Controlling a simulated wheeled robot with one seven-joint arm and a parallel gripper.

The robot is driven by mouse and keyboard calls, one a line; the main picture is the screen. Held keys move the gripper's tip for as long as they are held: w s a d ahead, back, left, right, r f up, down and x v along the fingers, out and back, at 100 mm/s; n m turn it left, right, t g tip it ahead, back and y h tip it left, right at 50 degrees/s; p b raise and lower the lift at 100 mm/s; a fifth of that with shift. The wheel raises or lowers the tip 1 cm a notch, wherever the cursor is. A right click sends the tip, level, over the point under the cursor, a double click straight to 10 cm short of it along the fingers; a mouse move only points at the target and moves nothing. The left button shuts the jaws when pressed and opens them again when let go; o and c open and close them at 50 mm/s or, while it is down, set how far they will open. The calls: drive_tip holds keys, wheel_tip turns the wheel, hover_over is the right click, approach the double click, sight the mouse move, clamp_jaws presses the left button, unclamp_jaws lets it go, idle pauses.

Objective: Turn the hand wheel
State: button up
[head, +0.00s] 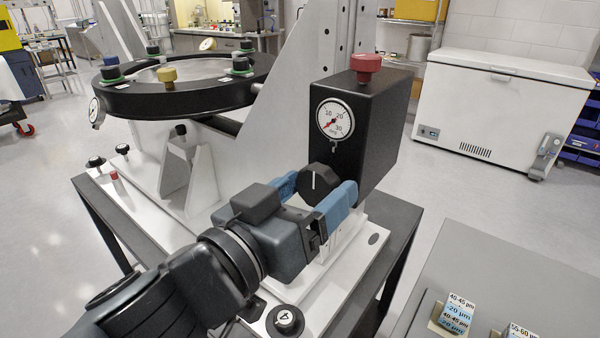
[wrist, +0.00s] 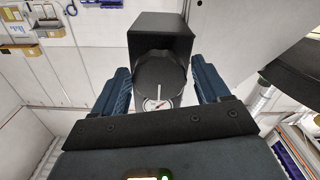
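The black round knob with a white line, the likeliest hand wheel (head: 318,180), is on the front of a black box (head: 375,130), below a dial gauge (head: 334,118). In the head view the line stands about upright. My gripper (head: 315,190) is open, with one blue finger on each side of the knob. In the wrist view the hand wheel (wrist: 160,72) sits between the fingertips of my gripper (wrist: 159,68). Narrow gaps seem to show beside it; contact cannot be told. The gauge needle is red and points to the lower left.
A red knob (head: 366,64) tops the box. A grey table (head: 500,270) with labelled blocks is at lower right, a white chest freezer (head: 500,100) behind.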

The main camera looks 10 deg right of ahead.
drive_tip(key=shift+o, duration=0.9)
drive_tip(key=b+v, duration=0.1)
drive_tip(key=v, duration=0.6)
drive_tip(key=shift+s+a, duration=0.3)
drive_tip(key=shift+s, duration=0.05)
drive_tip(key=shift+w+r, duration=0.1)
drive_tip(key=shift+r, duration=0.1)
